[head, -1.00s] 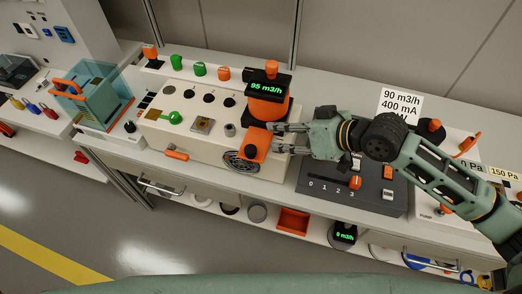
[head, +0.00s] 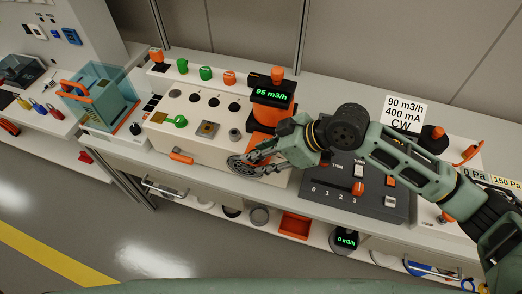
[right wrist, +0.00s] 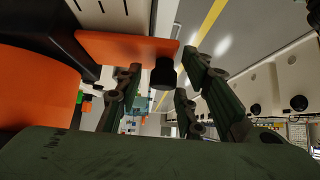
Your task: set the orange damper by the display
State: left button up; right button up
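The orange damper is a flat orange plate with a black knob; in the right wrist view its plate (right wrist: 128,46) and knob (right wrist: 165,73) show close up. In the head view a bit of orange (head: 258,141) shows behind my right gripper, which hides most of the damper. The lit display (head: 272,95) reads 95 m3/h and sits on an orange round housing just above. My right gripper (head: 246,160) is at the front of the white unit. In the right wrist view its fingers (right wrist: 163,82) stand apart on either side of the knob; contact is not clear. My left gripper is out of view.
A dark switch panel (head: 337,202) lies right of the white unit (head: 180,148). A sign (head: 403,113) reads 90 m3/h, 400 mA, CW. A second display (head: 346,238) on the lower shelf reads 0 m3/h. A round grille is partly behind my right gripper.

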jog(key=shift+a+f, duration=0.1)
jog(key=shift+f, duration=0.05)
jog(key=shift+c, duration=0.5)
grip_shut()
